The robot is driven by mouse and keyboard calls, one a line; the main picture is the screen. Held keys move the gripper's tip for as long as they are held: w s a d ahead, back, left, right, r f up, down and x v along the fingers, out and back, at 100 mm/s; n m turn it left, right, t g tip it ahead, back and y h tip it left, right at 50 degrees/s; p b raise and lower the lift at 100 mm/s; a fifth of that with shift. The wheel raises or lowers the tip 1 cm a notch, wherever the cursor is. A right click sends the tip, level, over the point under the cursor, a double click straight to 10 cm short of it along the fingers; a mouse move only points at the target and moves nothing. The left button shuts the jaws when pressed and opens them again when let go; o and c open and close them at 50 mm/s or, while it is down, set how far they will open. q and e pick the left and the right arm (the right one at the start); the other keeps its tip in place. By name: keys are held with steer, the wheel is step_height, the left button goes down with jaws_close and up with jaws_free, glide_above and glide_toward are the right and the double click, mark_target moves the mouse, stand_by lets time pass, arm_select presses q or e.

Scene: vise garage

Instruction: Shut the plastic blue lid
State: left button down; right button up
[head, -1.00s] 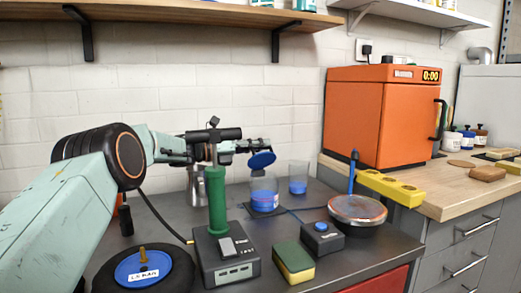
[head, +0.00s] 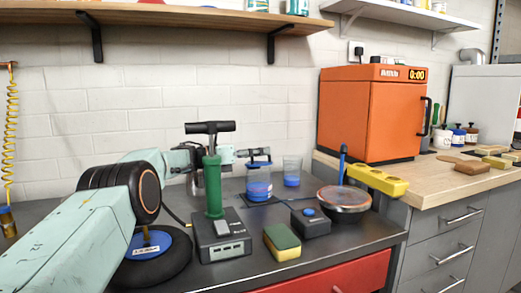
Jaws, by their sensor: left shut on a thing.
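A clear jar (head: 258,177) with blue contents and a pale label stands upright on the dark bench, behind the black box. My left gripper (head: 260,156) is just above the jar's mouth, reaching in from the left behind the green pump. It is shut on the blue lid, which shows only as a thin, dark, nearly level edge (head: 259,164) under the fingers. I cannot tell whether the lid touches the rim. My right gripper is not in view.
A green hand pump (head: 213,185) stands in front of my left arm. A second clear jar (head: 292,172) is right of the first. A black button box (head: 310,222), a sponge (head: 282,243) and a round glass-topped dish (head: 343,200) stand nearer.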

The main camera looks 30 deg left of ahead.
arm_select(q)
steer(key=shift+s+d+f, duration=0.15)
steer(key=shift+d+f, duration=0.05)
steer(key=shift+f, duration=0.25)
steer(key=shift+s+d+f, duration=0.1)
steer(key=shift+d+f, duration=0.1)
steer(key=shift+f, duration=0.2)
steer(key=shift+d+f, duration=0.1)
steer(key=shift+f, duration=0.05)
steer(key=c, duration=1.4)
jaws_free()
steer(key=shift+c, duration=0.2)
steer(key=shift+r, duration=0.2)
steer(key=shift+s+a+r, duration=0.1)
steer(key=shift+a, duration=0.15)
steer(key=v, duration=1.1)
steer(key=shift+s+a, duration=0.2)
steer(key=shift+s, duration=0.1)
